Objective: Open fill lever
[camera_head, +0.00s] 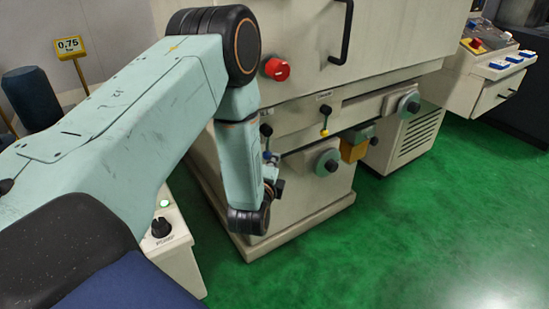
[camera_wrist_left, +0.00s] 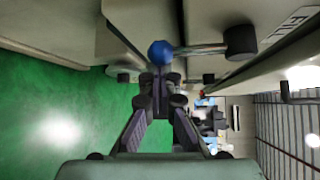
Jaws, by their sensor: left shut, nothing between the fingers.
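The fill lever shows in the left wrist view as a blue ball (camera_wrist_left: 160,52) on a metal rod that runs to a black hub (camera_wrist_left: 240,42). In the head view my left gripper (camera_head: 274,178) is partly hidden by my wrist. My right gripper is not in view.
A second lever with a yellow ball (camera_head: 324,133) is to the right. A red knob (camera_head: 277,69) and a black door handle (camera_head: 342,32) are above. Round handwheels (camera_head: 328,163) stick out lower down. A control box (camera_head: 173,245) stands below my arm. Green floor is clear at right.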

